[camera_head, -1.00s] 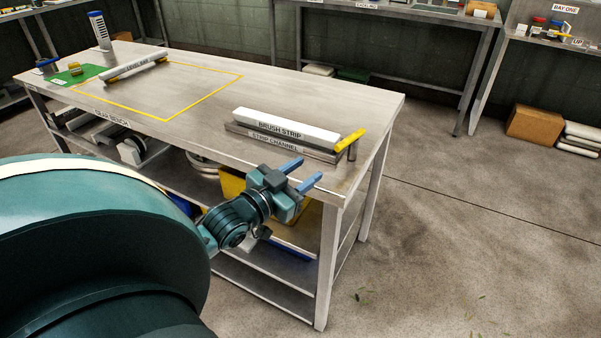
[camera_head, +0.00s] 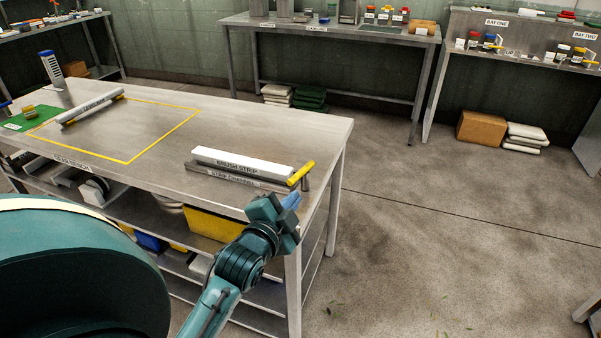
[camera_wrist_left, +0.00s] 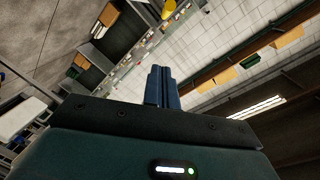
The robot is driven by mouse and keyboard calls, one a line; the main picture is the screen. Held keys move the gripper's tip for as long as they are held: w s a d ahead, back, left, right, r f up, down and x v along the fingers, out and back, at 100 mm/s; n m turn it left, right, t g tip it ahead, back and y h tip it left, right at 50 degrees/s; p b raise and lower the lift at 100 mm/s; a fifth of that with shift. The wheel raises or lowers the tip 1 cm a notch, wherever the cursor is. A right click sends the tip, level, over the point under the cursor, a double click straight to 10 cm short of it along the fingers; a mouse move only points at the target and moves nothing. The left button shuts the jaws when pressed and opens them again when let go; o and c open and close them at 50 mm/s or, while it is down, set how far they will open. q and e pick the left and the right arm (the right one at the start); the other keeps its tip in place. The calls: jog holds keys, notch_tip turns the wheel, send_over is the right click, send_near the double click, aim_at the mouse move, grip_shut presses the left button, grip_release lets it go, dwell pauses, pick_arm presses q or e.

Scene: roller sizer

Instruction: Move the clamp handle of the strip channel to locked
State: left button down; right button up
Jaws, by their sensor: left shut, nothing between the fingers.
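The grey strip channel (camera_head: 235,178) lies near the right end of the bench, with the white brush strip (camera_head: 242,162) in it. The yellow clamp handle (camera_head: 301,173) is at the channel's right end, tilted upward to the right above a short dark post. My left gripper (camera_head: 292,201) is in front of and below the handle, by the bench's front right corner, apart from the handle. Its blue fingers (camera_wrist_left: 161,88) are shut and empty in the left wrist view. A yellow piece (camera_wrist_left: 168,9) shows at that view's top edge. My right gripper is not in view.
The bench top (camera_head: 165,160) has a yellow outlined area, with a labelled white bar (camera_head: 92,106) and a green mat (camera_head: 32,120) at the left. A yellow bin (camera_head: 215,223) is on the shelf below. Open floor lies right of the bench.

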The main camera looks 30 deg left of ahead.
aim_at(296, 181)
pick_arm(q)
jog(key=w+a+f, duration=0.1)
jog(key=w, duration=0.2)
jog(key=w+a+f, duration=0.1)
jog(key=w, duration=0.2)
jog(key=w+a+f, duration=0.1)
jog(key=w+a, duration=0.1)
jog(key=w, duration=0.1)
jog(key=shift+w, duration=0.4)
jog(key=shift+a+f, duration=0.3)
jog(key=shift+a, duration=0.25)
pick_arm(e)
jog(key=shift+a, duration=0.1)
pick_arm(q)
jog(key=shift+s, duration=0.1)
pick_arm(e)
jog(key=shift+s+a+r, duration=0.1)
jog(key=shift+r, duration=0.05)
pick_arm(q)
jog(key=shift+m+h+p, duration=0.3)
jog(key=shift+a, duration=0.25)
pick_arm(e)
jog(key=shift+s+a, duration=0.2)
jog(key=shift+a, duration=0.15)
